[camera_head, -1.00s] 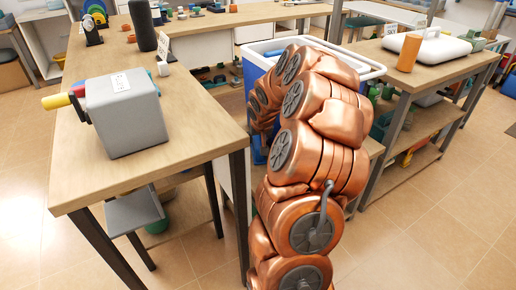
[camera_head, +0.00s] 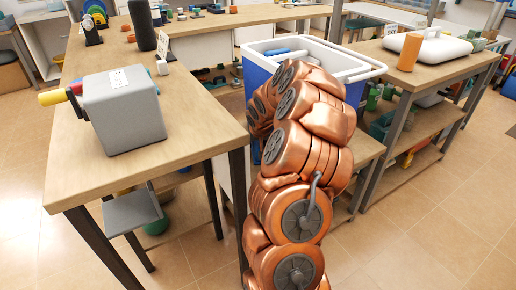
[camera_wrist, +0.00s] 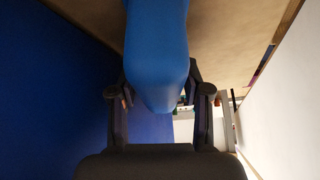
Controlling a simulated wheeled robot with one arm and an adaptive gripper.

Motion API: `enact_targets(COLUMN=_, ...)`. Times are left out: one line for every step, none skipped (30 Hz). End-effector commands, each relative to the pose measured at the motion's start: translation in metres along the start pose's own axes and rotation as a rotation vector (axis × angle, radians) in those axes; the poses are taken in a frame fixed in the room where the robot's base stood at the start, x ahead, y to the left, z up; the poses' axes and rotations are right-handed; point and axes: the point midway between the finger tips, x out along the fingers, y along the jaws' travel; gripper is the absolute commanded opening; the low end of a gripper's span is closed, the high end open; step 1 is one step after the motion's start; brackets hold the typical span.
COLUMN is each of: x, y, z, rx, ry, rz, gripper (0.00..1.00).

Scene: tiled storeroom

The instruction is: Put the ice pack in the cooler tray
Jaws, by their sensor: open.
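The cooler (camera_head: 377,72) is a blue box with a white rim and handle, standing behind my arm in the head view. A blue piece (camera_head: 288,52) shows at its opening; I cannot tell what it is. In the wrist view, a smooth, rounded blue thing that looks like the ice pack (camera_wrist: 157,45) reaches down from the top edge between the fingers of my gripper (camera_wrist: 160,85). The gripper is open around it; I cannot tell whether the fingers touch it. My arm hides the gripper in the head view. No separate tray can be made out.
A wooden table (camera_head: 95,185) with a grey box (camera_head: 122,110) stands at the left. At the right, another table holds an orange cylinder (camera_head: 409,52) and a white case (camera_head: 430,46). In the wrist view, a blue wall (camera_wrist: 60,90) lies left and a white panel (camera_wrist: 285,115) right.

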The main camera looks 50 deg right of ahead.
Motion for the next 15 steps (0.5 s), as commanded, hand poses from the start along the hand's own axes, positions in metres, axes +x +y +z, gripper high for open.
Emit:
enact_targets(x=0.0004, y=0.0001, z=0.0003, rx=0.0, ry=0.0, rz=0.0, gripper=0.48)
enact_targets(x=0.0006, y=0.0002, z=0.0004, rx=0.0, ry=0.0, rz=0.0, gripper=0.48)
enact_targets(x=0.0009, y=0.0001, z=0.0007, rx=0.0, ry=0.0, rz=0.0, gripper=0.48)
enact_targets(x=0.0012, y=0.0002, z=0.0008, rx=0.0, ry=0.0, rz=0.0, gripper=0.48)
enact_targets(x=0.0015, y=0.0002, z=0.001, rx=0.0, ry=0.0, rz=0.0, gripper=0.48)
enact_targets(x=0.0019, y=0.0003, z=0.0013, rx=0.0, ry=0.0, rz=0.0, gripper=0.48)
enact_targets(x=0.0022, y=0.0003, z=0.0014, rx=0.0, ry=0.0, rz=0.0, gripper=0.48)
enact_targets(x=0.0024, y=0.0003, z=0.0015, rx=0.0, ry=0.0, rz=0.0, gripper=0.48)
enact_targets(x=0.0027, y=0.0003, z=0.0017, rx=0.0, ry=0.0, rz=0.0, gripper=0.48)
enact_targets(x=0.003, y=0.0004, z=0.0019, rx=0.0, ry=0.0, rz=0.0, gripper=0.48)
enact_targets(x=0.0032, y=0.0004, z=0.002, rx=0.0, ry=0.0, rz=0.0, gripper=0.48)
enact_targets(x=0.0036, y=0.0004, z=0.0022, rx=0.0, ry=0.0, rz=0.0, gripper=0.48)
enact_targets(x=0.0038, y=0.0004, z=0.0023, rx=0.0, ry=0.0, rz=0.0, gripper=0.48)
enact_targets(x=0.004, y=0.0003, z=0.0025, rx=0.001, ry=0.0, rz=0.0, gripper=0.48)
enact_targets(x=0.0043, y=0.0003, z=0.0027, rx=0.001, ry=0.0, rz=0.0, gripper=0.48)
